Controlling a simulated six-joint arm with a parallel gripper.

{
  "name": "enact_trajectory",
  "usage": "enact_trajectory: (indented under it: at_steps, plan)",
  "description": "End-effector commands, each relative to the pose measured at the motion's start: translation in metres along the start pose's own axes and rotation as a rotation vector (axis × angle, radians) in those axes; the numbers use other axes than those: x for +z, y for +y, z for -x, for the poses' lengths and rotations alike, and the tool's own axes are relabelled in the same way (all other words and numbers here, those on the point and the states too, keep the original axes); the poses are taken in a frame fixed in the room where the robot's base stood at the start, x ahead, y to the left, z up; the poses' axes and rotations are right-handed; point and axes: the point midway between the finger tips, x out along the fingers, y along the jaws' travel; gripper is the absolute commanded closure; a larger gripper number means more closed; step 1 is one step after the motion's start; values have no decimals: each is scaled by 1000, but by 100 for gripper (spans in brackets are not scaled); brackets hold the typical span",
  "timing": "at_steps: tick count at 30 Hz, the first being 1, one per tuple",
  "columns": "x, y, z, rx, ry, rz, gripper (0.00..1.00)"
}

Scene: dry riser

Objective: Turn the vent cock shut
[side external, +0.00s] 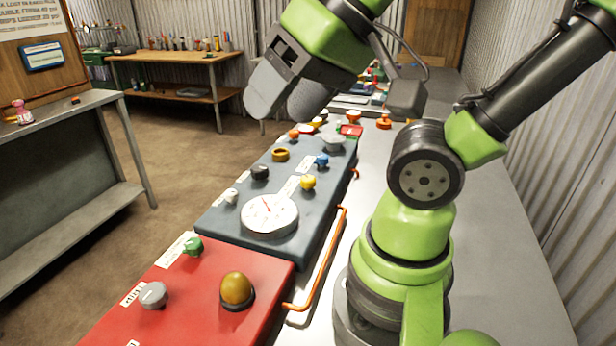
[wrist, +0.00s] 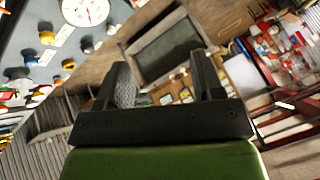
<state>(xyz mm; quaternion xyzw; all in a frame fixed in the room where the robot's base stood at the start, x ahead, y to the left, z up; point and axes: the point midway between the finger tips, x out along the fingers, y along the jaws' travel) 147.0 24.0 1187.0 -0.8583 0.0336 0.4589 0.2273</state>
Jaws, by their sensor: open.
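My gripper (side external: 288,98) is open and empty, in the air above the far part of the blue-grey panel (side external: 240,240). Its two fingers also show in the wrist view (wrist: 163,78), with nothing between them. The panel carries a white gauge (side external: 269,215), a yellow knob (side external: 308,182), a blue knob (side external: 321,161), a black knob (side external: 260,172), a white knob (side external: 231,196), an orange knob (side external: 294,133) and a brass ring (side external: 281,155). The labels are too small to read, so I cannot tell which fitting is the vent cock. No finger touches any fitting.
A red panel (side external: 200,310) in front holds a green knob (side external: 193,246), a grey knob (side external: 153,295) and an amber dome (side external: 236,289). An orange rail (side external: 328,255) runs along the panels' right side. A workbench (side external: 180,56) stands at the back.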

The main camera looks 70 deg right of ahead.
Motion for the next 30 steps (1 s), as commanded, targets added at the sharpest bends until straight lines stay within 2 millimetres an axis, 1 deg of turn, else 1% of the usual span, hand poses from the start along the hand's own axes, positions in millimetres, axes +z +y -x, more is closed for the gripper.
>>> enact_trajectory:
  at_steps: [2, 5, 6, 8, 9, 11, 12, 14, 15, 17, 18, 21, 22, 25, 30]
  plan:
    - [-12, 6, -6, 46, -15, -84, 39]
    - [-35, 21, -18, 137, -37, -265, 39]
    - [-45, 30, -25, 180, -46, -355, 39]
    - [-61, 48, -36, 246, -56, -497, 39]
    - [-70, 61, -43, 289, -61, -593, 39]
    - [-82, 83, -54, 353, -67, -733, 39]
    - [-88, 100, -62, 393, -70, -828, 39]
    - [-95, 126, -73, 455, -74, -968, 39]
    - [-98, 144, -80, 493, -75, -1060, 39]
    - [-99, 171, -90, 547, -75, -1189, 39]
    - [-98, 188, -96, 580, -75, -1267, 39]
    - [-91, 224, -108, 646, -74, -1428, 39]
    - [-89, 232, -110, 661, -75, -1465, 39]
    - [-83, 251, -116, 697, -71, -1552, 39]
    - [-76, 262, -125, 715, -71, -1596, 39]
